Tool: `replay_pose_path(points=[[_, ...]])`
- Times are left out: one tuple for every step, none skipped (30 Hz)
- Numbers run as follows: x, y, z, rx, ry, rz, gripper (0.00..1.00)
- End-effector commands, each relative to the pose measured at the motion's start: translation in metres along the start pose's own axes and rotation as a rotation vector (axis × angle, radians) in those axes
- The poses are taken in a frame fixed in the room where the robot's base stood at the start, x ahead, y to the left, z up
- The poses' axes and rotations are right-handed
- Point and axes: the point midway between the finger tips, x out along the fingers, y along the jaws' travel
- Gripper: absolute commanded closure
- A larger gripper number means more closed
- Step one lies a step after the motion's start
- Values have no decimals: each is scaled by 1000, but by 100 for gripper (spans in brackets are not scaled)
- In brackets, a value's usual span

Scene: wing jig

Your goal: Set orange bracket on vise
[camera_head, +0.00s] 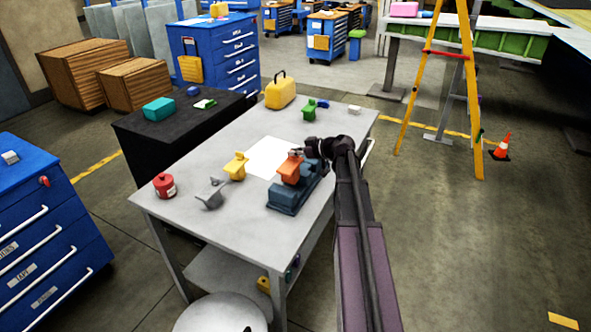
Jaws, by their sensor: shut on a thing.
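The orange bracket (290,170) is at the blue-grey vise (287,196) on the workbench. It appears over the vise's jaw area, but I cannot tell whether it rests on the vise or hangs just above it. My gripper (298,155) is at the bracket's upper end and shut on it. The fingers are small and dark here, partly hidden by the bracket and my wrist. My arm reaches in from the lower right and covers part of the vise's right side.
A black cabinet (150,140) stands behind left. A ladder (470,100) is at right.

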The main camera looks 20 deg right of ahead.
Motion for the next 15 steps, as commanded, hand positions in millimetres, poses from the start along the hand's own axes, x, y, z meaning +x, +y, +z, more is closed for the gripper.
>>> replay_pose_path(points=[[2, 0, 6, 1, 1, 0, 100], [3, 0, 7, 1, 1, 0, 100], [3, 0, 8, 1, 1, 0, 100], [4, 0, 9, 1, 1, 0, 100], [4, 0, 10, 1, 1, 0, 100], [4, 0, 10, 1, 1, 1, 100], [4, 0, 10, 1, 1, 1, 100], [4, 0, 10, 1, 1, 1, 100], [3, 0, 9, 1, 1, 1, 100], [3, 0, 9, 1, 1, 1, 100], [3, 0, 9, 1, 1, 1, 100], [3, 1, 9, 1, 1, 1, 100], [3, 1, 9, 1, 1, 1, 100], [3, 1, 9, 1, 1, 1, 100], [3, 1, 9, 1, 1, 1, 100]])
